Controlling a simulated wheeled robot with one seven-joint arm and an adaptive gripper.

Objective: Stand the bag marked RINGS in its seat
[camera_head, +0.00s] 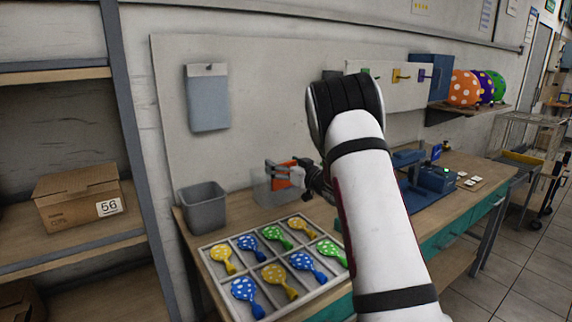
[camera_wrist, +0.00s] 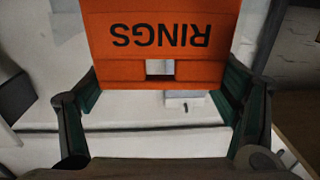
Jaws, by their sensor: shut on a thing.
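The orange bag marked RINGS (camera_wrist: 160,62) fills the upper middle of the wrist view, its lettering upside down there. My gripper (camera_wrist: 160,92) is shut on it, with a green-padded finger against each side. In the head view the orange bag (camera_head: 290,174) is small, held by my gripper (camera_head: 284,174) above the back of the table. It is at or over a clear bin (camera_head: 262,192); I cannot tell whether it touches the bin. The bag's lower part is hidden. I cannot make out its seat for certain.
A white divided tray (camera_head: 238,297) of spotted balloons lies in front of the bag. A grey bin (camera_head: 203,206) stands at left. A blue machine (camera_head: 436,178) stands at right beyond my arm. Spotted inflated balloons (camera_head: 464,88) sit on a wall shelf.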

